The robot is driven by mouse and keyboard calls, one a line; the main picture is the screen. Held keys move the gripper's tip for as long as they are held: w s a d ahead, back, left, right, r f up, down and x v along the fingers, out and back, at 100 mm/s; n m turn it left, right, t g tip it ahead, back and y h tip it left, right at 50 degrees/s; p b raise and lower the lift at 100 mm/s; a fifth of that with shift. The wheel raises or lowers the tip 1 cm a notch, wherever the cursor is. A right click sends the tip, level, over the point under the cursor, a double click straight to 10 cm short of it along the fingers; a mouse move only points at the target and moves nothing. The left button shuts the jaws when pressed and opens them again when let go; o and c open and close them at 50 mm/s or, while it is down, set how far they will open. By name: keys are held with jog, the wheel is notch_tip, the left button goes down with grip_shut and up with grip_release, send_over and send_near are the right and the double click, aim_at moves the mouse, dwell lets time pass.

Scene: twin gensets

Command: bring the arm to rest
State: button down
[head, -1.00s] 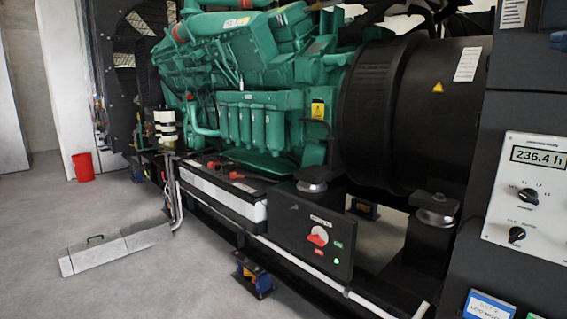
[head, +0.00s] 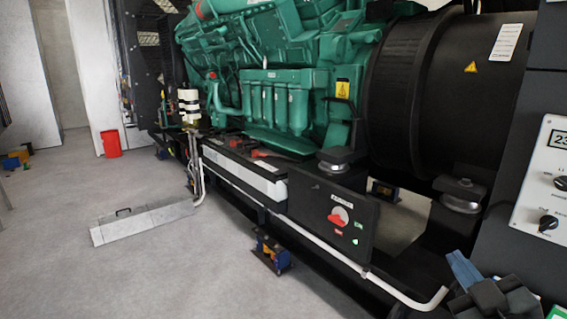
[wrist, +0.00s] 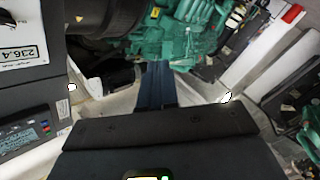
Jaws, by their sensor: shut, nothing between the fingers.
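My gripper (wrist: 157,68) shows in the wrist view with its two blue fingers together, shut and empty. In the head view my gripper (head: 460,262) is at the lower right, its blue fingers pointing up and left in front of the dark base frame. The fingers appear to hold nothing. Most of my arm is outside the head view.
The green engine (head: 275,90) and black alternator (head: 430,95) fill the back. A switch box (head: 330,215) with a red knob sits on the frame. A control panel (head: 545,190) stands close at right.

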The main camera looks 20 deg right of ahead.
jog(key=s+a+f+m+g+y, duration=0.1)
jog(key=s+a+f+m+y, duration=0.1)
jog(key=s+a+f, duration=0.85)
jog(key=s+a+g+y, duration=0.1)
jog(key=s+a+y, duration=0.1)
jog(key=s, duration=0.7)
jog(key=s+a+m+y, duration=0.1)
jog(key=s+a, duration=0.3)
jog(key=s, duration=0.6)
jog(key=shift+r+g+y, duration=0.4)
jog(key=shift+r+y, duration=0.05)
jog(key=shift+y, duration=0.05)
